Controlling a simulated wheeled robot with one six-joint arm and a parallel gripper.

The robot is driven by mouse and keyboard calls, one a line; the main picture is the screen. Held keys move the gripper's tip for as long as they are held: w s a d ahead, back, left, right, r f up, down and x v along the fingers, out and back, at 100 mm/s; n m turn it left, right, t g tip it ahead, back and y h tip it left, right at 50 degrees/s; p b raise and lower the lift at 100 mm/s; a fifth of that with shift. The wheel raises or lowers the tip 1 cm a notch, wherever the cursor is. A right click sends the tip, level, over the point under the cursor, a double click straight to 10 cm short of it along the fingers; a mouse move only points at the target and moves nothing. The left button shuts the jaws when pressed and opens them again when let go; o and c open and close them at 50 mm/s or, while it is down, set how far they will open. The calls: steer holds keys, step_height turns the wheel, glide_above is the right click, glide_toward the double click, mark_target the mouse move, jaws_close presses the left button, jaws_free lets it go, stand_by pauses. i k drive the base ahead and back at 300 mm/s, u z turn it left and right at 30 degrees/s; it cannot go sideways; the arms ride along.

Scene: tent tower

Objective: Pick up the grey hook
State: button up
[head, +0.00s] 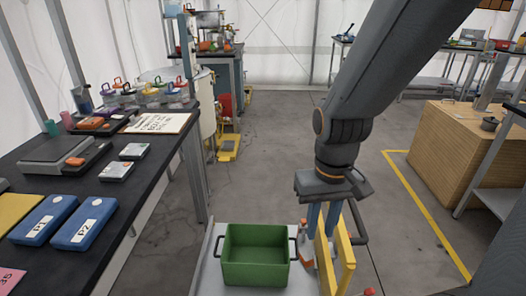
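My gripper (322,222) points down at the right side of a small grey platform, to the right of a green crate. Its two blue-grey fingers look apart, with a gap between them. I see nothing clearly held. A yellow frame (348,268) stands right by the fingers; I cannot tell if they touch it. A dark grey bent bar (361,233) shows just right of the fingers; I cannot tell if it is the grey hook. I make out no other clear grey hook.
The green crate (256,256) with dark handles looks empty. A black table (165,150) at left holds blue boxes (84,224), a grey scale (58,151) and jars. A wooden block (450,150) stands at right. The floor between is mostly clear.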

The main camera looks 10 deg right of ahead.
mark_target(304, 225)
steer(key=u, duration=0.05)
steer(key=k, duration=0.5)
steer(key=z, duration=2.35)
steer(key=k, duration=1.1)
steer(key=u, duration=1.55)
steer(key=i, duration=1)
